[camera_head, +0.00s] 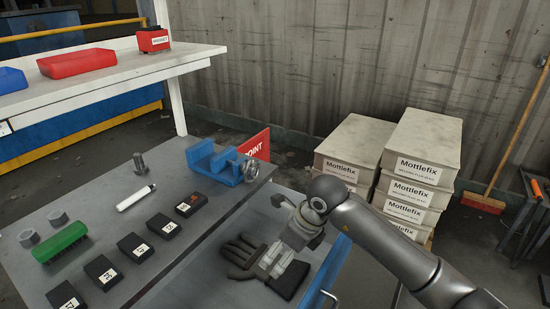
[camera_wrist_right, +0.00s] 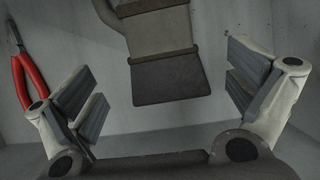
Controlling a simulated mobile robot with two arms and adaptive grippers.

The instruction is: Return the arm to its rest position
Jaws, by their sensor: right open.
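My right arm (camera_head: 400,245) comes in from the right in the head view. Its gripper (camera_head: 298,222) is over the open drawer of the workbench, above a grey work glove (camera_head: 245,257) with a dark cuff. In the right wrist view the two fingers of this gripper (camera_wrist_right: 160,88) are wide apart with nothing held between them. The glove's dark cuff (camera_wrist_right: 170,78) lies beyond them on the drawer floor. Part of the glove is hidden by the gripper in the head view. My left gripper is not in view.
The workbench (camera_head: 195,235) holds a blue vise (camera_head: 215,162), a green brush (camera_head: 60,243), a white marker (camera_head: 136,198) and several black numbered blocks. Red-handled pliers (camera_wrist_right: 28,80) lie in the drawer. Stacked Mottlefix boxes (camera_head: 415,180) stand behind my arm.

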